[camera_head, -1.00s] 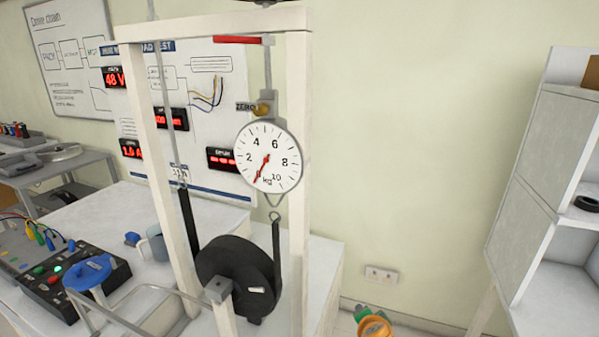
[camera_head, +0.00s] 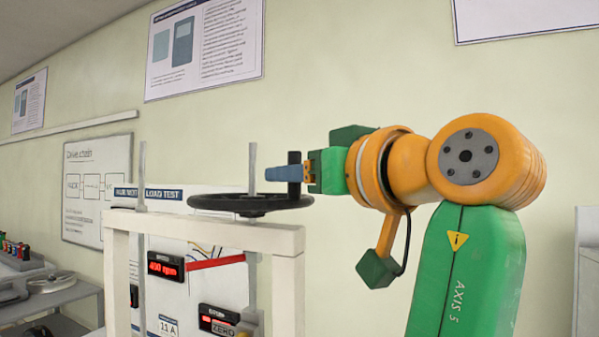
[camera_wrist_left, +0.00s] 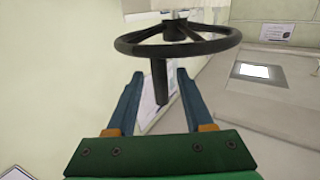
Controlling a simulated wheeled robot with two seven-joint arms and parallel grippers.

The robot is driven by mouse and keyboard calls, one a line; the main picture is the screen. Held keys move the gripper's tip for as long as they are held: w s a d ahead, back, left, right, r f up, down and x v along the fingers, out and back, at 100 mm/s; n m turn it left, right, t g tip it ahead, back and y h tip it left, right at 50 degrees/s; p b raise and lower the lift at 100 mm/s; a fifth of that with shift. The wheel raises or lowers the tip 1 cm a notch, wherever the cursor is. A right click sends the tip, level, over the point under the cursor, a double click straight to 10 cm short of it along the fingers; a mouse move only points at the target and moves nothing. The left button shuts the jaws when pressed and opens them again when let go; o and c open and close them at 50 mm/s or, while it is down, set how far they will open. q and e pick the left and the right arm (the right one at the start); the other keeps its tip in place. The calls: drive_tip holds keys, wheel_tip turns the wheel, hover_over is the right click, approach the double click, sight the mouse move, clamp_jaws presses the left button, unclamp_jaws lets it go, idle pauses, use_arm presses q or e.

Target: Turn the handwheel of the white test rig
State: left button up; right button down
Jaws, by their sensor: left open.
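The black handwheel (camera_head: 250,203) lies flat on top of the white test rig (camera_head: 200,229). Its upright dark handle (camera_head: 294,157) stands on the right side of the rim. My left gripper (camera_head: 275,174) reaches in from the right at the handle's height. The handwheel (camera_wrist_left: 180,48) also shows in the left wrist view. There the handle (camera_wrist_left: 159,84) is between the two blue fingers (camera_wrist_left: 159,77), with a gap on each side. The gripper is open, around the handle without closing on it. My right gripper is not in view.
The rig's threaded rod (camera_head: 252,170) rises through the wheel's middle. A second rod (camera_head: 142,175) stands to the left. A red bar (camera_head: 216,262) and displays (camera_head: 166,266) are below. Wall boards hang behind. The space left of the wheel looks clear.

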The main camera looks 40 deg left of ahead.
sight(283, 198)
use_arm(q)
drive_tip(key=x, duration=0.4)
drive_tip(key=shift+s+d, duration=0.15)
drive_tip(key=shift+c, duration=0.3)
clamp_jaws()
idle(0.9)
